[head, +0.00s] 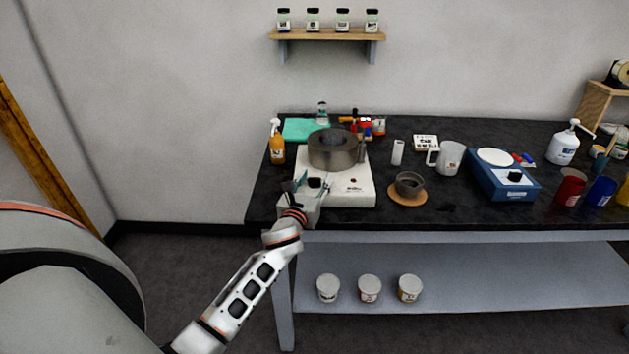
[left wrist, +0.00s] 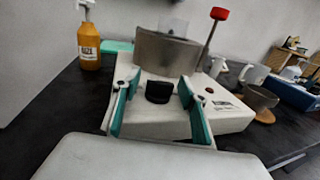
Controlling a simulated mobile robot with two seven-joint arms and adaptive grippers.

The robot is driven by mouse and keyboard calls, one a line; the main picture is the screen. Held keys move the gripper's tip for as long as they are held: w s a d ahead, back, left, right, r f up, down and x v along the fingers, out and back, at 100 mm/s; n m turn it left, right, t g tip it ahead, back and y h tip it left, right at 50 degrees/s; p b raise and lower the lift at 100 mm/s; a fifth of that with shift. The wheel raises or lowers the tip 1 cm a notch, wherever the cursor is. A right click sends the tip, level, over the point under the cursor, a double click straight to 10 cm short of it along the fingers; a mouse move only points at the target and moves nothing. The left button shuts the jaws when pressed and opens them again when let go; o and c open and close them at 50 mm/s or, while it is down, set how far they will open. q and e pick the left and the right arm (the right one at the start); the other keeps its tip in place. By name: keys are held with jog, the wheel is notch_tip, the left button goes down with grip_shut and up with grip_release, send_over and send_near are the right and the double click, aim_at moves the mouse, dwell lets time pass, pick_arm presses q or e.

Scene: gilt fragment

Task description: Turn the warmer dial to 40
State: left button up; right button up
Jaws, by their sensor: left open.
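The warmer (head: 352,188) is a white box near the table's left end, with a dark grey round pot (head: 337,148) on top. Its black dial (head: 315,182) is on the front left. In the left wrist view the dial (left wrist: 159,93) shows between the two green-padded fingers of my left gripper (left wrist: 158,84), with a gap on each side. The left gripper (head: 313,184) is open at the warmer's front. Dial markings are too small to read. My right gripper is not in view.
An orange pump bottle (head: 277,145) stands left of the warmer. A small dark bowl on a wooden coaster (head: 407,198) stands to its right, then a white mug (head: 450,158) and a blue device (head: 500,185). A red-topped rod (left wrist: 212,38) rises behind the dial.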

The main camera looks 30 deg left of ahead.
pick_arm(q)
jog(key=c, duration=1.1)
